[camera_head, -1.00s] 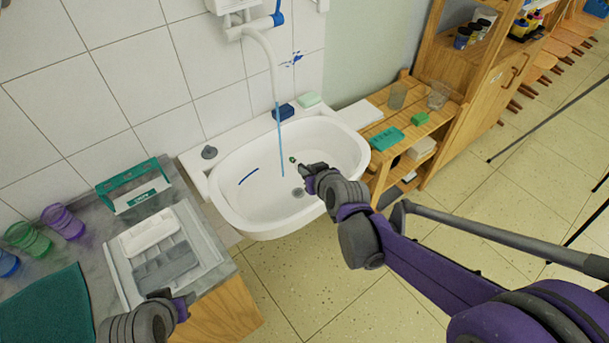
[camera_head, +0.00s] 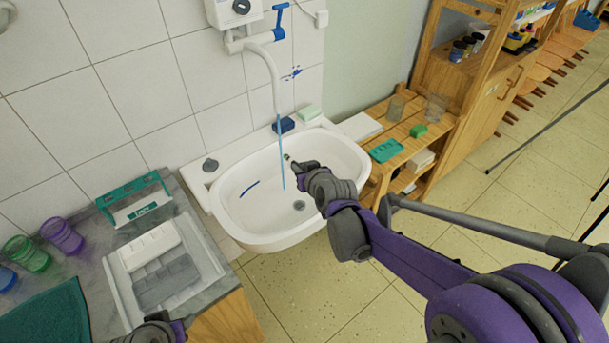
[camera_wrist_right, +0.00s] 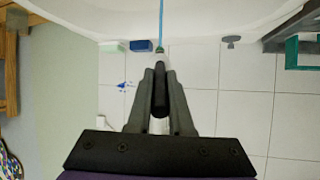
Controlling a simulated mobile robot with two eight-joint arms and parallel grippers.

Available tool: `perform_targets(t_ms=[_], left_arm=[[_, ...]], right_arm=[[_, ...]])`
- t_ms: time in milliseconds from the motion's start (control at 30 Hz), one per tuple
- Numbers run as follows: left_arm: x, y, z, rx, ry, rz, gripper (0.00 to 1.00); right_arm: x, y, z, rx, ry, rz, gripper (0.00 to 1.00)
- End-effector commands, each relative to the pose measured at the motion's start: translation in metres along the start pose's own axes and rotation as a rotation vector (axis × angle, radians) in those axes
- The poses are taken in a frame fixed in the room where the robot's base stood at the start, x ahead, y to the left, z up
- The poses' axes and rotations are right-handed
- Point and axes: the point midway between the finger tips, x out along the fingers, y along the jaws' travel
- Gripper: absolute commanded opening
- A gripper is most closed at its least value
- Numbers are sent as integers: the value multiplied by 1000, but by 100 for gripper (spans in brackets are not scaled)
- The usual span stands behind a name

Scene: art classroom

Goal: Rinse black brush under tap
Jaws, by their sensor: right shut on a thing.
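The white sink (camera_head: 245,222) is on the tiled wall, with the white tap spout (camera_head: 275,75) above it. A thin blue stream of water (camera_head: 281,150) falls from the spout into the basin. My right gripper (camera_head: 293,165) is over the basin, just right of the stream. In the right wrist view my right gripper (camera_wrist_right: 160,75) is shut on a dark slim thing, seemingly the black brush (camera_wrist_right: 159,98); its small greenish tip lines up with the stream. I cannot tell whether they touch. My left gripper (camera_head: 172,325) is partly cut off at the bottom edge, its jaws unclear.
A dark blue sponge (camera_head: 284,126) and a pale green soap bar (camera_head: 309,113) lie on the sink's back ledge. A dark blue stroke or stick (camera_head: 250,188) shows in the basin. A wooden shelf (camera_head: 400,140) stands close on the right, a grey counter (camera_head: 95,225) on the left.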

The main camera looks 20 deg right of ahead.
Motion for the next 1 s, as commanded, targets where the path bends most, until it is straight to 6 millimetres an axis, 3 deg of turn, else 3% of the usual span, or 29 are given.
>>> perform_targets(t_ms=[500, 1000], left_arm=[[2, 0, 2, 0, -2, 0, 45], [2, 0, 2, 0, -2, 0, 45]], right_arm=[[43, -2, -25, 0, 0, 0, 0], [53, -2, -30, 1, 0, 0, 0]])
